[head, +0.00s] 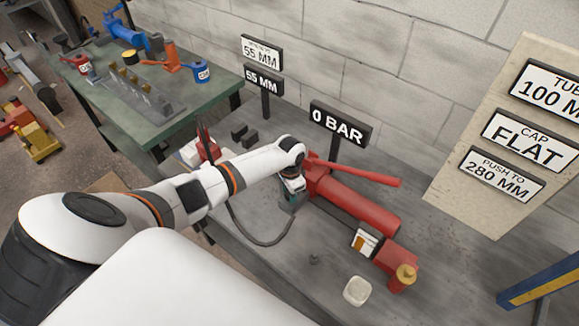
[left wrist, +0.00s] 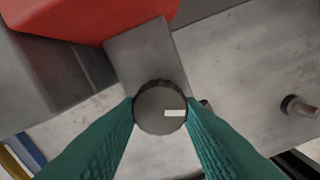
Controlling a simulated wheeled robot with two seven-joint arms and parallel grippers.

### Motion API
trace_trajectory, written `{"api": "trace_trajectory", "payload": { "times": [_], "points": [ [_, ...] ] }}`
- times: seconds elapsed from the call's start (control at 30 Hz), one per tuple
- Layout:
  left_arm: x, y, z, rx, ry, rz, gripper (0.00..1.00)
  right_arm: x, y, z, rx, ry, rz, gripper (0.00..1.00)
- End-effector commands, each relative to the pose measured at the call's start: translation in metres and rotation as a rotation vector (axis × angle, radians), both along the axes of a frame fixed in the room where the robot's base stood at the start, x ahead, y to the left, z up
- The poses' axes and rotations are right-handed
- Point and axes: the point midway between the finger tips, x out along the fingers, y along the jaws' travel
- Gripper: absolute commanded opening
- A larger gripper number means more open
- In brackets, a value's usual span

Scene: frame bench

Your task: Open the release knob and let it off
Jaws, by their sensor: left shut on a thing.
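The release knob (left wrist: 158,107) is a round dark grey knob with a ribbed edge and a white mark that points right in the left wrist view. My left gripper (left wrist: 160,112) is shut on it, with one teal finger on each side. In the head view my left gripper (head: 291,198) reaches down beside the red hand pump (head: 350,205), and the knob is hidden there. The red pump body also shows at the top of the left wrist view (left wrist: 90,15). A sign (head: 340,123) behind the pump reads 0 BAR. My right gripper is not in view.
A red block with a brass fitting (head: 404,274) and a white cup (head: 356,291) stand on the grey bench near the pump. Signs (head: 262,68) read 55 MM. A board (head: 470,205) reads 100 MM, FLAT and 280 MM. A black hose (head: 245,235) curves left of the pump.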

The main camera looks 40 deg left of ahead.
Motion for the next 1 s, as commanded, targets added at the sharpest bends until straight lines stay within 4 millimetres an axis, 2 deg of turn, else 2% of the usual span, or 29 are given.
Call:
{"api": "trace_trajectory", "payload": {
  "times": [0.03, 0.33, 0.9, 0.93, 1.0],
  "points": [
    [0.0005, -0.0005, 0.0033, -0.001, 0.0, 0.03, 0.11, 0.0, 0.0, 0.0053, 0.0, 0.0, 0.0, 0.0],
    [0.001, -0.0004, 0.0021, 0.0, -0.003, 0.148, 0.11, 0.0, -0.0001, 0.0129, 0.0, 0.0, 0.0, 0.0],
    [0.0015, -0.0002, 0.0015, 0.0, -0.004, 0.175, 0.11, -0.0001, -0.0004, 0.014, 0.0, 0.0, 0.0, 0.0],
    [0.0015, -0.0002, 0.0015, 0.0, -0.004, 0.175, 0.39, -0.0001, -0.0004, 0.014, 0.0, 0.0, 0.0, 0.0],
    [0.0013, -0.0002, 0.0013, 0.0, -0.004, 0.175, 0.5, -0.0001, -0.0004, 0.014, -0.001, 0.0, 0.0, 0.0]
  ]
}}
